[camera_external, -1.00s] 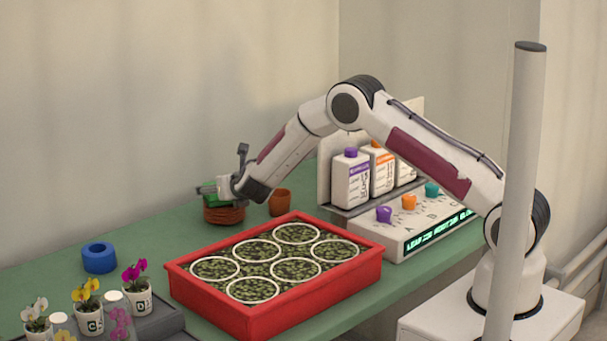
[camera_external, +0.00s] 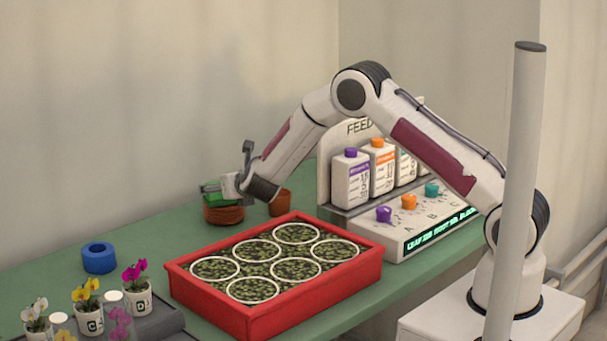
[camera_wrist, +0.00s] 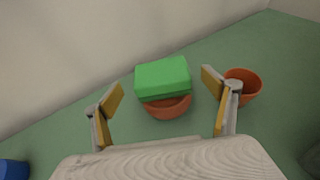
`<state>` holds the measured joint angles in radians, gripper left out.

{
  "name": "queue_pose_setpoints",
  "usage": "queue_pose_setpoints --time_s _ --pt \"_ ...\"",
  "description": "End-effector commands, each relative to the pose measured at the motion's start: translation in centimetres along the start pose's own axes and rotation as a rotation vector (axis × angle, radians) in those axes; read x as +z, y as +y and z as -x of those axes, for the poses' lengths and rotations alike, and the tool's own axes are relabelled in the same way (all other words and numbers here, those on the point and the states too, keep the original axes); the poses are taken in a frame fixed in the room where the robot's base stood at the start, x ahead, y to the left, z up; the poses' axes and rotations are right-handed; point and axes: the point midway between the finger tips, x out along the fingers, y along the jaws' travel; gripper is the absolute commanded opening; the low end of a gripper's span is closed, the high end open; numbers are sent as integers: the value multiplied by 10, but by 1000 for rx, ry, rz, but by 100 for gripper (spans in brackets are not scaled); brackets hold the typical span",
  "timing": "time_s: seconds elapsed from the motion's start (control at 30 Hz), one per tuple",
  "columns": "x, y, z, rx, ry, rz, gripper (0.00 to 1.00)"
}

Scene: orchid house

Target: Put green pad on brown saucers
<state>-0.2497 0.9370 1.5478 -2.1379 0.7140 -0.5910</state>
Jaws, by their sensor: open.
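The green pad (camera_wrist: 163,78) lies on top of the brown saucers (camera_wrist: 168,107), which form a low stack on the bench; it overhangs them in the wrist view. In the external view the pad (camera_external: 212,187) shows above the saucers (camera_external: 223,214). My gripper (camera_wrist: 164,94) is open, its two yellow-padded fingers apart on either side of the pad and not touching it. In the external view my gripper (camera_external: 229,186) is just right of the pad and partly hides it.
A brown pot (camera_wrist: 243,84) stands right of the saucers, close to my right finger. A red tray (camera_external: 270,310) with plants in rings is nearer the camera. A blue ring (camera_external: 99,258) lies to the left. The bench between is clear.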

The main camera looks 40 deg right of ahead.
Motion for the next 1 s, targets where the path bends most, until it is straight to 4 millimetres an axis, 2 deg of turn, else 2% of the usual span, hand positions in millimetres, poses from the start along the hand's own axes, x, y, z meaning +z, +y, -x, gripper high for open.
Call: queue_pose_setpoints --time_s 0.6,1.0 --pt "0 0 68 1 0 0 86" --pt "0 0 78 0 0 0 86"
